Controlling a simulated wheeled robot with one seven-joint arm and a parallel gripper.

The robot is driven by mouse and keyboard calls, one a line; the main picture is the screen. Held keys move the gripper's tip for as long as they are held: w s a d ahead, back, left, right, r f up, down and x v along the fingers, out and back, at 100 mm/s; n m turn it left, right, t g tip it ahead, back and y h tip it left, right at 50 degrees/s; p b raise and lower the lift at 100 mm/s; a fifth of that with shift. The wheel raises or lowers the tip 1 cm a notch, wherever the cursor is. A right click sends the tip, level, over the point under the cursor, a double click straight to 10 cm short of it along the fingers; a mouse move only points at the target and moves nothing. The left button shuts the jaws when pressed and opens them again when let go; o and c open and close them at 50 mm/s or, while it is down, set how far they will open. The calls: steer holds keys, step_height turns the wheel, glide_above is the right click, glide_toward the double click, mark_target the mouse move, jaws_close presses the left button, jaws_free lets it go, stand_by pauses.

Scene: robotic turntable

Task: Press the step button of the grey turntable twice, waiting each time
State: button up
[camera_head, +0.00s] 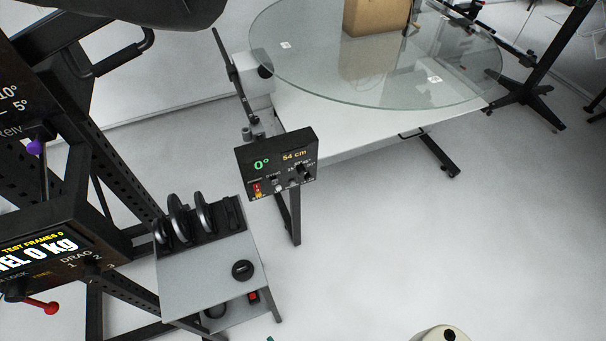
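The turntable's round glass plate (380,85) lies over a white table at the top of the view. A dark control box (276,164) is mounted at its near left edge. The box reads 0° in green and 54 cm in orange. Small knobs and buttons (278,186) line its lower face, with a red and yellow one at the left. Their labels are too small to read, so I cannot tell which is the step button. My gripper is not in view.
A cardboard-brown box (375,16) stands on the glass plate. A grey stand (210,278) with black discs is below left of the control box. A black frame (110,190) with a display panel (45,250) fills the left side. The floor at right (460,240) is clear.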

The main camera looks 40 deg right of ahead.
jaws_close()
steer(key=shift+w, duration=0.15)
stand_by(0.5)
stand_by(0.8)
